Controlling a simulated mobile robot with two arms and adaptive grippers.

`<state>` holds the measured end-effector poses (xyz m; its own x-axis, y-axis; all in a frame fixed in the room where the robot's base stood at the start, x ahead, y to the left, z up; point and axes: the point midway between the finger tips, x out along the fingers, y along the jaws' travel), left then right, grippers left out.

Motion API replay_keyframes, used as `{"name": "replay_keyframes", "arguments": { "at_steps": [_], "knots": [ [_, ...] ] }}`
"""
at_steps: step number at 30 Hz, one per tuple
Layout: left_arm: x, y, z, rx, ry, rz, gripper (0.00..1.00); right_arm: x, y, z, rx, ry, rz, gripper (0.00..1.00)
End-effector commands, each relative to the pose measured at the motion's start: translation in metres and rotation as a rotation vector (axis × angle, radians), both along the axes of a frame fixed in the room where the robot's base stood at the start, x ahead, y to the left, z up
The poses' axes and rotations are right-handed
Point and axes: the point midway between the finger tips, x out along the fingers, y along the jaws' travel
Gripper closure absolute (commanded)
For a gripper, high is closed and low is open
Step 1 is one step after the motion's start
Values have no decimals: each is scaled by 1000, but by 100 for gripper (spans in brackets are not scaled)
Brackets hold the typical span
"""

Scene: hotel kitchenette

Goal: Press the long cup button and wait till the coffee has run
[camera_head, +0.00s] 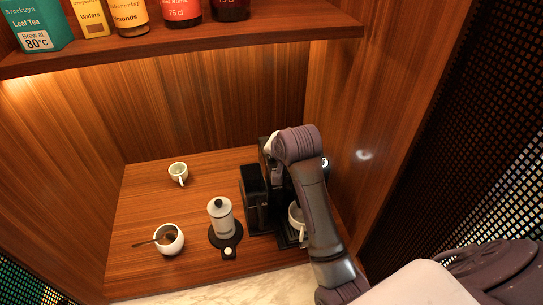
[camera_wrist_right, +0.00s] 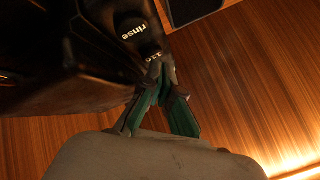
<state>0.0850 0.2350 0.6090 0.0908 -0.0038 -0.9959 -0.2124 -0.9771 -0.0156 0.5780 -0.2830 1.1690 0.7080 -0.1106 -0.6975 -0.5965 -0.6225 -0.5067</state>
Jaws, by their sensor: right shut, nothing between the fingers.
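The black coffee machine (camera_head: 252,197) stands at the right of the wooden counter, partly covered by my right arm. A white cup (camera_head: 296,220) stands at its front on the drip tray, partly behind the arm. In the wrist view my right gripper (camera_wrist_right: 160,70) is shut and empty, its tips at the dark control face of the machine (camera_wrist_right: 100,45). I cannot tell whether the tips touch or press a button; the long cup button is not identifiable. No coffee stream is visible.
A white bowl with a spoon (camera_head: 168,240) and a small white cup (camera_head: 178,172) stand further left. A shelf (camera_head: 180,45) with packets and bottles hangs above. The right wall is close.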

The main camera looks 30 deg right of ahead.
Motion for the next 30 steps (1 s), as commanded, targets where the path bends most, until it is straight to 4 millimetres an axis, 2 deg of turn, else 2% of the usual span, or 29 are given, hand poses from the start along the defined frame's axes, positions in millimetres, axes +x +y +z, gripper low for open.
{"name": "replay_keyframes", "arguments": {
  "at_steps": [30],
  "knots": [
    [1,0,1,0,-1,-1,60,0,0,-8,1,1,1,100]
  ]
}}
